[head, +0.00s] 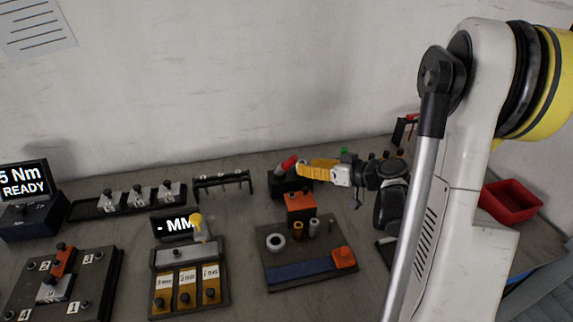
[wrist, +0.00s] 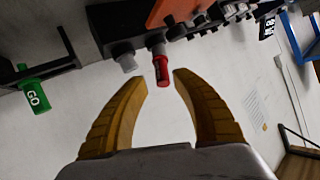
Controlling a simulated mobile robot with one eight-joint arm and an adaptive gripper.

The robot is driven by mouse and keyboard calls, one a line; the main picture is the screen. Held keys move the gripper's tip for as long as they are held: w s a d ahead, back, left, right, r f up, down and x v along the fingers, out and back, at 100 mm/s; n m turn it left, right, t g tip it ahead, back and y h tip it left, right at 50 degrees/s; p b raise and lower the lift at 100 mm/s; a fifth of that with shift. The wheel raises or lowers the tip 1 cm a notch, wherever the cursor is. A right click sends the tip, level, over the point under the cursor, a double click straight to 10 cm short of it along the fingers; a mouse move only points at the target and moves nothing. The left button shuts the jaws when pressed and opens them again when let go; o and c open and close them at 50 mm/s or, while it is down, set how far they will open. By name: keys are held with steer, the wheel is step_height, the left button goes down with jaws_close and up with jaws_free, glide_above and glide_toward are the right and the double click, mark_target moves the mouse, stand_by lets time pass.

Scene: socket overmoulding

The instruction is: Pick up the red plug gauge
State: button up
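The red plug gauge (wrist: 161,70) hangs in the wrist view with its red end between my fingertips, apart from both. In the head view a red piece (head: 288,163), seemingly the same gauge, sits at a dark holder at the back of the bench. My gripper (wrist: 160,77) is open and empty. In the head view its yellow fingers (head: 320,171) point left, their tips close to the red piece. I cannot tell how deep the fingers reach around the gauge.
A green gauge marked GO (wrist: 33,95) is off to the left in the wrist view. A grey plug (wrist: 126,62) sits close beside the red gauge. In the head view an orange block (head: 300,203) stands just in front. A red bin (head: 511,202) is at the right.

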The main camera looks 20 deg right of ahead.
mark_target(290, 162)
steer(key=b+x, duration=0.1)
steer(key=x, duration=0.2)
steer(key=b+x, duration=0.1)
steer(key=x, duration=0.3)
steer(key=shift+w+a+r+b, duration=0.15)
steer(key=shift+w+a+b, duration=0.05)
steer(key=shift+w+b, duration=0.1)
steer(key=shift+r, duration=0.1)
jaws_close()
